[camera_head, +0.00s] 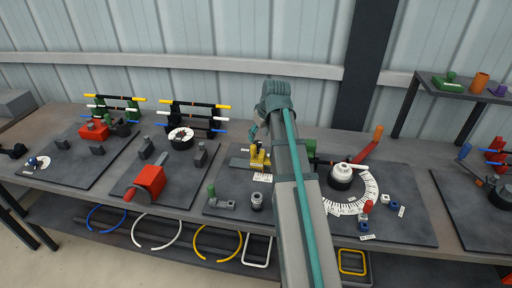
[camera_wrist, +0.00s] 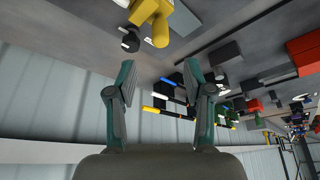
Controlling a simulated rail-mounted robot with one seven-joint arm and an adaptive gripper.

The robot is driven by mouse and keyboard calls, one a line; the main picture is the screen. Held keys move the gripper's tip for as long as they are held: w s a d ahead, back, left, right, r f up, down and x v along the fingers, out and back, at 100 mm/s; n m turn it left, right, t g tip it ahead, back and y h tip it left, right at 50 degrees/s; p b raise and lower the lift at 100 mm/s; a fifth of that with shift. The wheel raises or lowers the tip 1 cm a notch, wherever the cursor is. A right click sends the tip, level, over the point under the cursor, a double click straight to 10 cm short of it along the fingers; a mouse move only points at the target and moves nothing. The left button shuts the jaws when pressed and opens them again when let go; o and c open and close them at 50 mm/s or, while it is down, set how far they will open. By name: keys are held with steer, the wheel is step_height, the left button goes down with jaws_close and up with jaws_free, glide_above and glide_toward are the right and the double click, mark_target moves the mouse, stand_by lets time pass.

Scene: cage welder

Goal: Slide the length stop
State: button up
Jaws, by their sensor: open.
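A yellow block (camera_head: 259,157), probably the length stop, sits on a dark bar (camera_head: 240,162) on the middle plate, with a white scale label (camera_head: 263,177) in front of it. It also shows at the top of the wrist view as a yellow body (camera_wrist: 148,10) with a rounded knob, partly cut off by the frame edge. My gripper (camera_wrist: 158,78) is open, with nothing between its teal fingers and the yellow block beyond the fingertips. In the head view my arm hides most of my gripper, which is just above and behind the yellow block.
A white-topped round post (camera_head: 343,172) with a dial scale stands right of my arm. A red block (camera_head: 149,182) is on the plate to the left.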

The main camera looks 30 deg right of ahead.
mark_target(253, 146)
steer(key=p+x, duration=0.2)
steer(key=x, duration=0.7)
steer(key=shift+w+f, duration=0.1)
steer(key=shift+f, duration=0.2)
jaws_close()
